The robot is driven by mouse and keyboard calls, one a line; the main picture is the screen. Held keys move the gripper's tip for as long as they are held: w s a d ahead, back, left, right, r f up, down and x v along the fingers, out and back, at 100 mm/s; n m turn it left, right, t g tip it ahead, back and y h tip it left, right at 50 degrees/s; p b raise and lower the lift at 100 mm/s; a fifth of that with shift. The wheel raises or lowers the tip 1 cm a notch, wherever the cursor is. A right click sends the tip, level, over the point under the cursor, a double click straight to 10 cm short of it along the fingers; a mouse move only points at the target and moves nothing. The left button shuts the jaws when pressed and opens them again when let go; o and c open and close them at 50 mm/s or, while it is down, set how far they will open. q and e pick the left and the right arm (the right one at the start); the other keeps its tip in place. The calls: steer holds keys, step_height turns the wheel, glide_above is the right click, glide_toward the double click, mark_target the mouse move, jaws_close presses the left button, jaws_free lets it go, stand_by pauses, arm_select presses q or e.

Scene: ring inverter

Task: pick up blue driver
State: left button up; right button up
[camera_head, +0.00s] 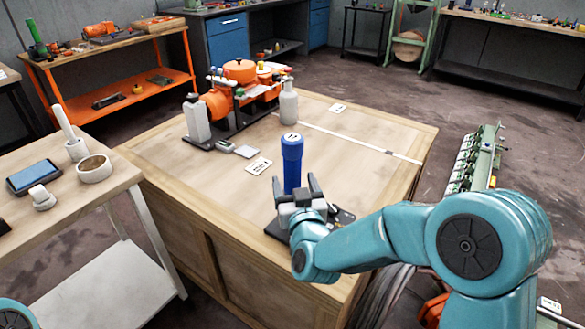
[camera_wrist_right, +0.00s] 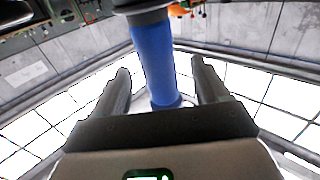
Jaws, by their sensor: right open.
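The blue driver (camera_head: 292,165) stands upright near the front of the wooden workbench (camera_head: 350,150). Its lower end is hidden behind my right gripper (camera_head: 295,181). That gripper is open, with its two dark fingers spread to either side of the driver. In the right wrist view the blue driver (camera_wrist_right: 155,65) shows between the fingers of the right gripper (camera_wrist_right: 160,70), with a gap on each side. I cannot tell how deep the driver sits between them. A teal piece of mine shows at the lower left corner, but my left gripper is out of view.
An orange machine (camera_head: 240,80), a white bottle (camera_head: 289,103) and a grey bottle (camera_head: 196,118) stand at the bench's back. A dark item (camera_head: 342,216) lies beside my right gripper. A side table (camera_head: 110,178) with small items is at left. The bench's middle is mostly clear.

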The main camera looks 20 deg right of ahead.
mark_target(291, 168)
steer(key=w, duration=0.4)
steer(key=w+d, duration=0.1)
steer(key=shift+w+f, duration=0.15)
steer(key=shift+w, duration=0.25)
steer(key=shift+s, duration=0.15)
steer(key=c, duration=1.2)
steer(key=shift+r, duration=0.25)
